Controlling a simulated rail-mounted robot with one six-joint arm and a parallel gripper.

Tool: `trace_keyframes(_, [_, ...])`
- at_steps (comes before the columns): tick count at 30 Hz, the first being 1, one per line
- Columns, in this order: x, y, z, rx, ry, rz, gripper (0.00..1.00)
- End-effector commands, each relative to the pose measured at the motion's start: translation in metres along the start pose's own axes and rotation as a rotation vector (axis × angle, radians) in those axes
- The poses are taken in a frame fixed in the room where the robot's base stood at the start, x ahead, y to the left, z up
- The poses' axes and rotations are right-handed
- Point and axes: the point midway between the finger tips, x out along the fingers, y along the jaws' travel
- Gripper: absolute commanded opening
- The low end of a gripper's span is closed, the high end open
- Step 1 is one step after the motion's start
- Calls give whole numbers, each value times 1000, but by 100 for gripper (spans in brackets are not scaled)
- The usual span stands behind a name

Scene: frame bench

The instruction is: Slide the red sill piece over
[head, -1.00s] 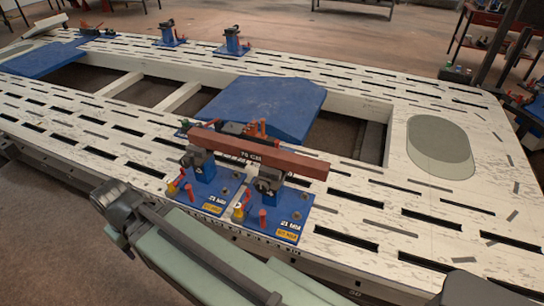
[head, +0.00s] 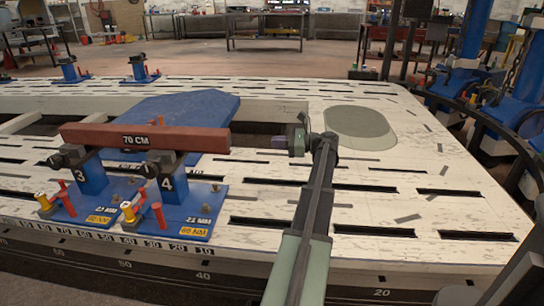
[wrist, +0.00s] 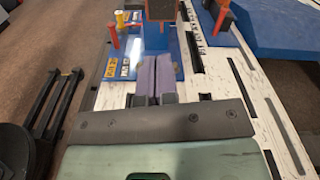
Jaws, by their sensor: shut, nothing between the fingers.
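The white slotted bench (head: 380,205) has a blue plate (head: 200,104) behind the bar and an oval grey-green inset (head: 358,127) at right. Red and yellow handles (head: 140,208) stick up at the front of the stands. Two more blue stands stand far back left.

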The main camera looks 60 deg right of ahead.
Motion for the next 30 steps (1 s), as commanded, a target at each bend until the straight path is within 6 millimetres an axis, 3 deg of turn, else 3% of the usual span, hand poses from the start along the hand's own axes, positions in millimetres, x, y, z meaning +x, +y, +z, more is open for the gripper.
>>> trace_keyframes(1, [1, -2, 11, 79, -45, 0, 0])
trace_keyframes(4, [1, 1, 15, 193, -63, 6, 0])
trace_keyframes(11, [8, 1, 15, 217, -60, 8, 0])
trace_keyframes(30, [129, 2, 22, 214, -59, 10, 0])
